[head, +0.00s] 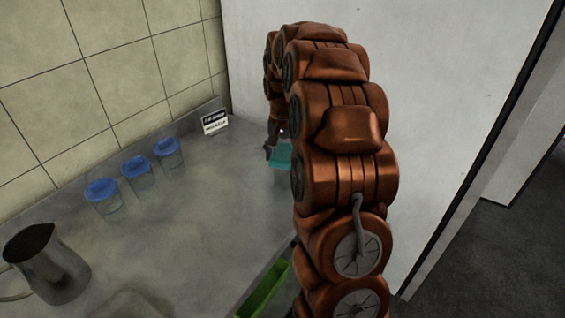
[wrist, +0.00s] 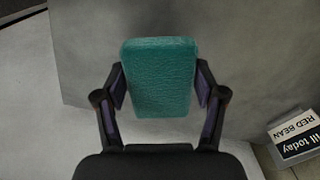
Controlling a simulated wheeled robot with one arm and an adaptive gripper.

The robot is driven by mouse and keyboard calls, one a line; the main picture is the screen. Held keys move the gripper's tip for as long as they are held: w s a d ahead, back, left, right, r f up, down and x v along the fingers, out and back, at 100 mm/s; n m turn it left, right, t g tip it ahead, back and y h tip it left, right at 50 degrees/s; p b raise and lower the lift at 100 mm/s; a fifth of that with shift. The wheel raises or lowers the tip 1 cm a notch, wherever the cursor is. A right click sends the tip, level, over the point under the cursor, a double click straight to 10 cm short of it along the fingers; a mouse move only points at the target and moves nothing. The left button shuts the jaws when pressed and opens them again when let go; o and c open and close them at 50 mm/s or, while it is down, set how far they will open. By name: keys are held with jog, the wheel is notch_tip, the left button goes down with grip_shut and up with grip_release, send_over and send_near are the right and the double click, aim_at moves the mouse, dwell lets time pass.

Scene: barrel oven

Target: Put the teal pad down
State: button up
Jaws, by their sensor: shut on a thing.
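The teal pad (wrist: 158,76) is a rounded, leathery-textured block between the two fingers of my gripper (wrist: 160,88) in the wrist view. My gripper is shut on it, with one finger pressed on each side. In the head view the pad (head: 281,155) shows as a small teal patch beside my copper arm, at the far end of the grey counter. My arm hides part of it. I cannot tell whether the pad touches the counter or is held above it.
A small black-and-white sign (head: 215,122) stands on the counter (head: 200,215) near the wall. Several blue-lidded jars (head: 136,168) line the tiled wall. A metal pitcher (head: 46,262) stands at the front left. A green tray (head: 265,290) is at the front edge. The counter's middle is clear.

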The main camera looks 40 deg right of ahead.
aim_at(282, 155)
jog(key=shift+f+p, duration=0.5)
jog(key=shift+f, duration=1.25)
jog(key=shift+f, duration=0.2)
jog(key=o, duration=1.1)
jog(key=shift+r, duration=0.15)
notch_tip(282, 155, up, 11)
jog(key=shift+b, duration=1.05)
jog(key=shift+r, duration=0.6)
jog(key=shift+a, duration=0.15)
